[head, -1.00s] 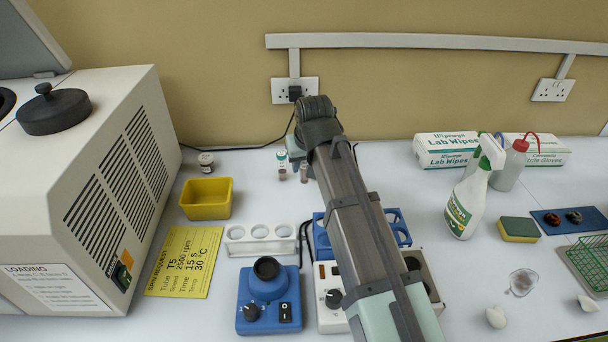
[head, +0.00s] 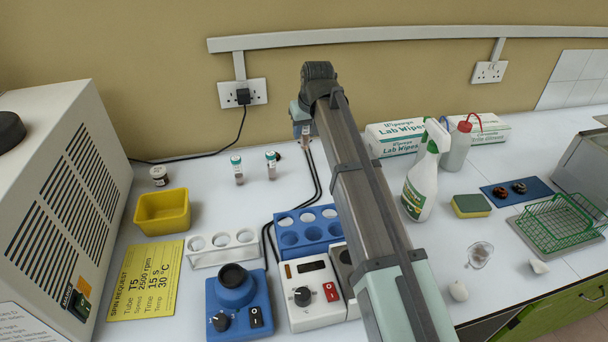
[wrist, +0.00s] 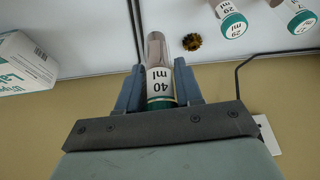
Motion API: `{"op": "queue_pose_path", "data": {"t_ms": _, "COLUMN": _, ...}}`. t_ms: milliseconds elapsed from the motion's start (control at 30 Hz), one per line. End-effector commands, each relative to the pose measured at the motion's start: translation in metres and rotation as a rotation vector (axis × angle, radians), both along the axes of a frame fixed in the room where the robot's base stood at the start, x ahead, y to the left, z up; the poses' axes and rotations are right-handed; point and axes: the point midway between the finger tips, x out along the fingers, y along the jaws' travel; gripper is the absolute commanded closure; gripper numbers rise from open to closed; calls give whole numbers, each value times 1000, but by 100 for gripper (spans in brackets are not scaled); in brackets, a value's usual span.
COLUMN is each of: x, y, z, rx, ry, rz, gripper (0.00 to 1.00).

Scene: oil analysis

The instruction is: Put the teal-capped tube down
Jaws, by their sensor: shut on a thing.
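My gripper (wrist: 158,90) is shut on a teal-capped tube (wrist: 158,80) marked 40 ml. In the wrist view the tube lies between the two blue-grey fingers, with the teal cap at the palm side. In the head view the tube (head: 306,138) hangs upright below my gripper (head: 302,122), near the back of the bench. Whether its bottom touches the bench is unclear. Two other teal-capped tubes stand upright on the bench to its left, one further left (head: 237,170) and one nearer (head: 271,166). They also show at the top right of the wrist view (wrist: 231,21).
A small dark brown toothed object (wrist: 191,42) lies beside the held tube. A blue rack (head: 306,215), white rack (head: 195,256) and yellow tray (head: 162,222) stand nearer the front. A black cable (head: 315,172) runs close by.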

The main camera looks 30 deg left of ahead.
Motion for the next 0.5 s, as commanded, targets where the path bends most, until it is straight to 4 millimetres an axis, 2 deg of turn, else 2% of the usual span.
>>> {"op": "queue_pose_path", "data": {"t_ms": 267, "x": -1, "y": 3, "z": -6, "rx": -8, "ry": -24, "rz": 85, "gripper": 95}}
{"op": "queue_pose_path", "data": {"t_ms": 500, "x": -1, "y": 2, "z": -42, "rx": -10, "ry": -23, "rz": 86, "gripper": 95}}
